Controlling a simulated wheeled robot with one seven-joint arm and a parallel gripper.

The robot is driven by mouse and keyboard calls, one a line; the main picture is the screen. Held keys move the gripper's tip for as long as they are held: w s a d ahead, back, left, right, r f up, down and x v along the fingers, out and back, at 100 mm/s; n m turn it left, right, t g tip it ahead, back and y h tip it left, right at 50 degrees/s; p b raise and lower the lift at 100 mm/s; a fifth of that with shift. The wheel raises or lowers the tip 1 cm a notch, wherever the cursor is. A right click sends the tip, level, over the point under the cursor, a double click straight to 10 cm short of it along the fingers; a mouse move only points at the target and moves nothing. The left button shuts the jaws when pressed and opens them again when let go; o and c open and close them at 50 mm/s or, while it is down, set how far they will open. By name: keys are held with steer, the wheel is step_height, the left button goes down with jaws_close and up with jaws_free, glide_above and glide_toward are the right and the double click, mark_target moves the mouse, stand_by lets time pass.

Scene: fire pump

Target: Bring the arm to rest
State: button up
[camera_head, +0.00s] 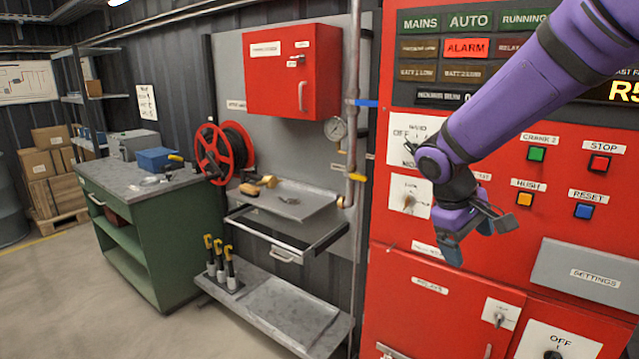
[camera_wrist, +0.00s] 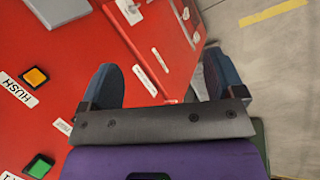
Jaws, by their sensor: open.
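My purple arm reaches in from the upper right of the head view, in front of the red control panel (camera_head: 400,232). My gripper (camera_head: 470,240) hangs below the wrist and points downward, left of the yellow HUSH button (camera_head: 525,198). In the wrist view my gripper (camera_wrist: 158,85) shows two blue fingers spread wide apart with nothing between them. Below and beyond the fingers, the wrist view shows the red panel face (camera_wrist: 75,60) and the floor. The gripper holds nothing.
The panel carries a green button (camera_head: 537,154), a red STOP button (camera_head: 599,163), a blue RESET button (camera_head: 584,211) and a grey SETTINGS cover (camera_head: 585,277). A vertical pipe (camera_head: 352,100) and a metal shelf (camera_head: 285,310) stand left. Open floor (camera_head: 60,290) lies farther left.

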steer(key=s+d+r+m+t+y, duration=0.1)
steer(key=s+r, duration=0.4)
steer(key=s, duration=0.5)
steer(key=s+d+r+m+t+y, duration=0.2)
steer(key=s+r+m+t+y, duration=0.2)
steer(key=s, duration=0.7)
steer(key=shift+s+r+m, duration=0.3)
steer(key=shift+r+m, duration=0.1)
steer(key=shift+r, duration=0.5)
steer(key=shift+o, duration=0.3)
